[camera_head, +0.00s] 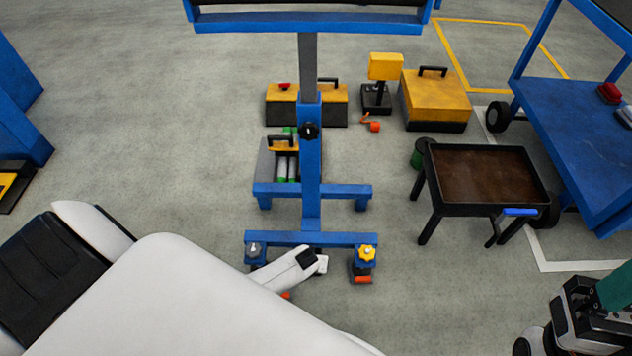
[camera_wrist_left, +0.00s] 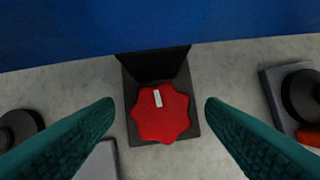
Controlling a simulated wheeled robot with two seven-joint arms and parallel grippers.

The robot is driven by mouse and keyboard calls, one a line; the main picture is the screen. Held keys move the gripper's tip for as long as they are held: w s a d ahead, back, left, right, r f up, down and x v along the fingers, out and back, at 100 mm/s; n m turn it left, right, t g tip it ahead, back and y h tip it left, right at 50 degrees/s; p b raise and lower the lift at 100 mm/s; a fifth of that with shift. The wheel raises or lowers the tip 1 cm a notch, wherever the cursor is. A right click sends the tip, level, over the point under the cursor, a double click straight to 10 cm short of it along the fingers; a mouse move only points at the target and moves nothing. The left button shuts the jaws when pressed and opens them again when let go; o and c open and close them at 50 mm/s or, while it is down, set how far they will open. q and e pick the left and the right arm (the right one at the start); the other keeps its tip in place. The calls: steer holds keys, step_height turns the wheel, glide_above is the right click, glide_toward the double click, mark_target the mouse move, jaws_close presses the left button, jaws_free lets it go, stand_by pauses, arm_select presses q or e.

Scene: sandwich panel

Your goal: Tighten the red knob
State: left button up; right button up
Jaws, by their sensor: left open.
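The red knob (camera_wrist_left: 160,112) is lobed, with a white mark on its upper part, and sits on a dark square mount in the left wrist view. My left gripper (camera_wrist_left: 158,106) is open, with one teal finger on each side of the knob and a visible gap on both sides. In the head view the red knob cannot be made out; my white left arm covers the area around the stand's front bar. My right gripper (camera_head: 606,300) is at the lower right corner, partly cut off, far from the knob.
The blue stand (camera_head: 311,180) has a grey knob (camera_head: 255,250) and a yellow knob (camera_head: 367,253) on its front bar. A brown-topped black table (camera_head: 485,175) and a blue cart (camera_head: 585,130) stand at right. Yellow boxes lie behind. Open floor lies between stand and table.

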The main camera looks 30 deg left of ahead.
arm_select(q)
steer(key=n+b, duration=0.1)
steer(key=n, duration=0.1)
steer(key=n+g+y+b, duration=0.1)
steer(key=n, duration=0.1)
steer(key=n+b, duration=0.1)
steer(key=b, duration=0.1)
steer(key=shift+w+d+r+n+y, duration=0.1)
steer(key=shift+d+r+n+y, duration=0.05)
steer(key=shift+d+n+y, duration=0.2)
steer(key=p+v, duration=0.7)
steer(key=v, duration=0.4)
steer(key=shift+r, duration=0.35)
steer(key=shift+w, duration=0.2)
